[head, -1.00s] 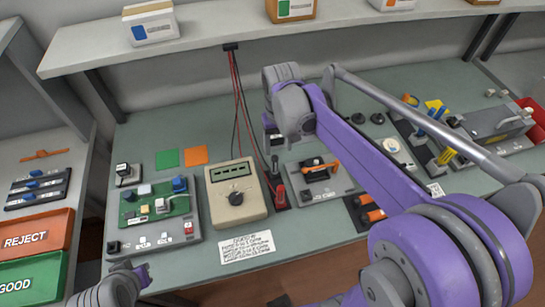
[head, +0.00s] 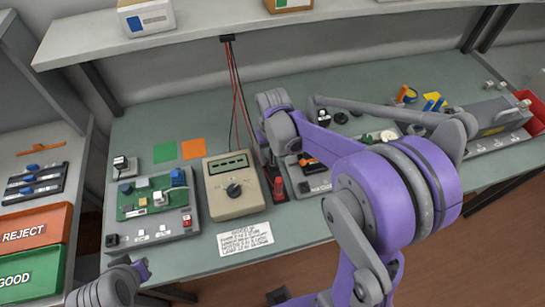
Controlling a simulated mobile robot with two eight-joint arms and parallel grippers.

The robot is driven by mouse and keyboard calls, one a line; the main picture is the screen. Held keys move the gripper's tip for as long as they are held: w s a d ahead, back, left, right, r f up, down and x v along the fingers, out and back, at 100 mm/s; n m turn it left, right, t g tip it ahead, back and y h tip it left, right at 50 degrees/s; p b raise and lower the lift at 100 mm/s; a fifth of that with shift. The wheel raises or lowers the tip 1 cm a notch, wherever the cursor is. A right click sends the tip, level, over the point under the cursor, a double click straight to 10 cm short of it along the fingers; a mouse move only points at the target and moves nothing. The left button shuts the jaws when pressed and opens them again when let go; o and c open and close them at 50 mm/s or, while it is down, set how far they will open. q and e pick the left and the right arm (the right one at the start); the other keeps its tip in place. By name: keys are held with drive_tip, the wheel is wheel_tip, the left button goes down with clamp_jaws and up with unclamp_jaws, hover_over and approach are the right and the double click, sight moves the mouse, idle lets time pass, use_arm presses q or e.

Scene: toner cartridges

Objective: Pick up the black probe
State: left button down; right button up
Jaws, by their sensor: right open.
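The red probe (head: 279,190) stands in a dark holder just right of the beige meter (head: 236,187). I cannot make out the black probe; my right gripper and wrist cover the area behind the red probe. Red and black leads (head: 238,100) hang from a shelf bracket down to this spot. My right gripper (head: 265,152) points down beside the meter's upper right corner. It is open, its fingertips mostly hidden by the wrist. My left gripper (head: 142,270) is low at the left, near the bench's front edge, away from the probes; its jaw opening is unclear.
A green circuit board (head: 152,198) on a grey fixture lies left of the meter. A white label (head: 245,238) lies in front. Red REJECT (head: 35,235) and green GOOD (head: 30,275) bins stand left. A shelf (head: 200,25) overhangs the back.

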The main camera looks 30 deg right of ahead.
drive_tip(key=shift+f, duration=0.2)
drive_tip(key=shift+s, duration=0.1)
clamp_jaws()
drive_tip(key=shift+r, duration=0.1)
wheel_tip(320, 180, up, 10)
drive_tip(key=shift+p, duration=0.3)
idle(0.4)
